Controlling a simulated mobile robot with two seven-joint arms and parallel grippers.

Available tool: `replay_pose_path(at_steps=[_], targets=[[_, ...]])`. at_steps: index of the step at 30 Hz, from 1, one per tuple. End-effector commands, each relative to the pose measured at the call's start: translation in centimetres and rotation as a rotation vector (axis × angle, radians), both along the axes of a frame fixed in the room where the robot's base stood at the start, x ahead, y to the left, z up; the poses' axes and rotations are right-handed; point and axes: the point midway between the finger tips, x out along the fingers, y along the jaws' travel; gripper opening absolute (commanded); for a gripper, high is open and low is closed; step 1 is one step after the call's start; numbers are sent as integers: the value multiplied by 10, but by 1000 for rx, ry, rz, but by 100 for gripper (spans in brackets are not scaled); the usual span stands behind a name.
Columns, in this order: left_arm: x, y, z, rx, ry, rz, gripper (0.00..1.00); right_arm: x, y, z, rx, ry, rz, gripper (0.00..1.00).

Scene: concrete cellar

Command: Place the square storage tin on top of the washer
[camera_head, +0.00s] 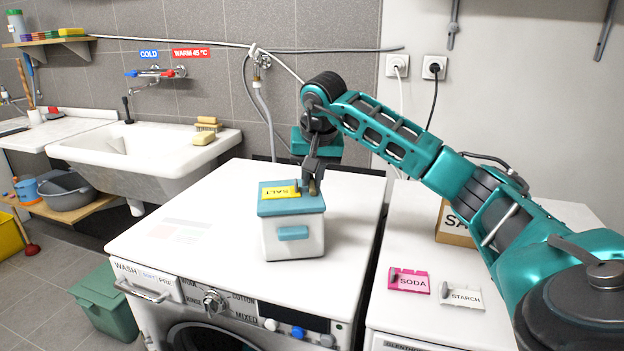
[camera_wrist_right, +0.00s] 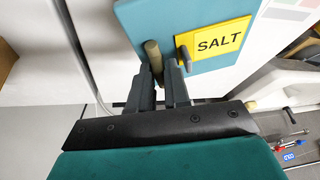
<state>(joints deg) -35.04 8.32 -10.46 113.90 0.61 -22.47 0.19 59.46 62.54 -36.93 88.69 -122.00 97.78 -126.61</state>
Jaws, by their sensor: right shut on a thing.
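The square storage tin (camera_head: 292,235) is white with a teal lid, a teal front handle and a yellow SALT label. It appears upright on the white top of the washer (camera_head: 190,215), near the middle; contact under its base is hard to judge. My right gripper (camera_head: 311,178) comes down from above and is shut on the tin at the back right of its lid. The exact grip is partly hidden. My left gripper is not in view.
A sink (camera_head: 150,150) with sponges stands at the left. The washer top is clear around the tin.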

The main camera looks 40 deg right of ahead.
Motion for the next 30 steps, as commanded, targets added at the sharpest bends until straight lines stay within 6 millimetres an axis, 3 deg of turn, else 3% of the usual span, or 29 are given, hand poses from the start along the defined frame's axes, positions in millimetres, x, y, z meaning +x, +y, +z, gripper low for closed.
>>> replay_pose_path(at_steps=[7, 8, 15, 24, 30], targets=[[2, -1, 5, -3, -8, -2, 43, 1, 0, 0, 1, -12, 0, 0], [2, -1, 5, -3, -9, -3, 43, 0, 0, -4, 0, -2, -1, 20], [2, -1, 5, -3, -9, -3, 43, 0, 0, -3, 0, -3, 0, 42], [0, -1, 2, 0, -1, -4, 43, 0, 1, 0, 1, -5, 1, 42], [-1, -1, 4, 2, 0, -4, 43, -9, 6, 27, 0, -9, 2, 42]])
